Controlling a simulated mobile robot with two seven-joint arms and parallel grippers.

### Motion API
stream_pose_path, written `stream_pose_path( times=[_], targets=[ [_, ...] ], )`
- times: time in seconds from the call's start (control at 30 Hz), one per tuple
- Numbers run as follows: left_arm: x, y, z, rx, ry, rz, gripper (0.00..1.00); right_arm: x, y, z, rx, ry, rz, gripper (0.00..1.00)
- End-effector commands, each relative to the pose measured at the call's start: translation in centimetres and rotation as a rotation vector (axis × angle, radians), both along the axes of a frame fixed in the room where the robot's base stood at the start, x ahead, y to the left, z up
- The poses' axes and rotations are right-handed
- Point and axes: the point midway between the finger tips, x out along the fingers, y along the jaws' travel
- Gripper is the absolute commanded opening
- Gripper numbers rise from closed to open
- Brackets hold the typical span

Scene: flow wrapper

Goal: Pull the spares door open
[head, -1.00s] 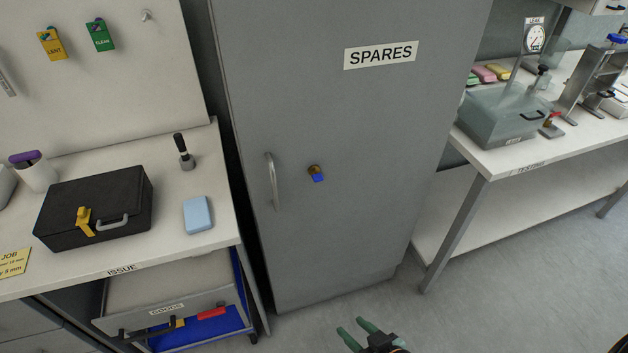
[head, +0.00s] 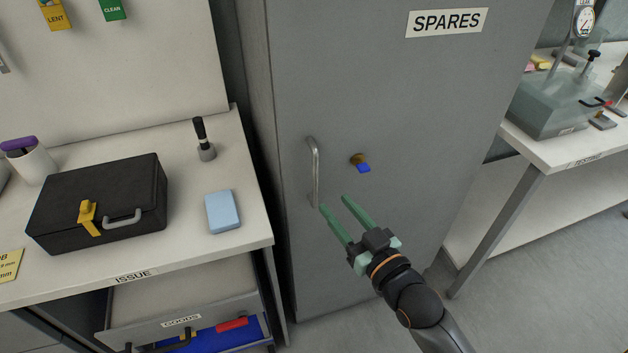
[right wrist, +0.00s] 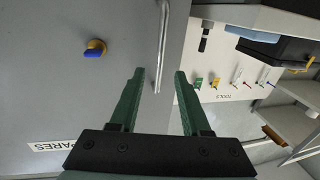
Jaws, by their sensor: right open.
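The grey spares door (head: 385,90) carries a SPARES label (head: 446,22) and looks shut. Its vertical metal bar handle (head: 315,172) is on the left side of the door. A brass lock with a blue key (head: 361,163) sits right of the handle. My right gripper (head: 334,203) is open, its green fingers just below and right of the handle's lower end. In the right wrist view the handle (right wrist: 162,45) lies ahead, between the lines of the two fingers (right wrist: 158,73), apart from them. My left gripper is not in view.
Left of the cabinet, the ISSUE bench (head: 180,225) holds a black case (head: 100,205), a light blue block (head: 222,211) and a dark-handled tool (head: 203,140). A GOODS drawer (head: 185,310) sits below. The testing bench (head: 565,150) stands right. The floor before the cabinet is clear.

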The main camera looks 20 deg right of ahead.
Motion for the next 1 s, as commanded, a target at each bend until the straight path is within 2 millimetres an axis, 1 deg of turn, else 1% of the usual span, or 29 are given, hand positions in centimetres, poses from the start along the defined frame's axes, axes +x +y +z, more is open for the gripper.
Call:
stream_pose_path(
  times=[0.03, 0.3, 0.5, 0.7, 0.97, 1.0],
  targets=[
    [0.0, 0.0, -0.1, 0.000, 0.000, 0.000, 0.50, 1.0, 0.2, 0.1, 0.002, -0.004, -0.001, 0.47],
    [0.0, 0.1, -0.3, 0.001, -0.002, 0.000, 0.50, 5.6, 1.3, 0.0, 0.001, -0.001, 0.000, 0.47],
    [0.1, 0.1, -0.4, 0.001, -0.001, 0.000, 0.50, 7.9, 1.9, -0.1, 0.001, 0.000, -0.001, 0.47],
    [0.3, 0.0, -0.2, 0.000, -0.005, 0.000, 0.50, 8.8, 2.1, -0.1, 0.001, 0.002, 0.000, 0.47],
    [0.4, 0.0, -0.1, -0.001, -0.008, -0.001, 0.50, 8.9, 2.1, -0.1, 0.001, 0.002, 0.000, 0.47],
    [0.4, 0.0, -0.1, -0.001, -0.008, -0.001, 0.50, 8.9, 2.1, -0.1, 0.001, 0.002, 0.000, 0.43]
  ],
)
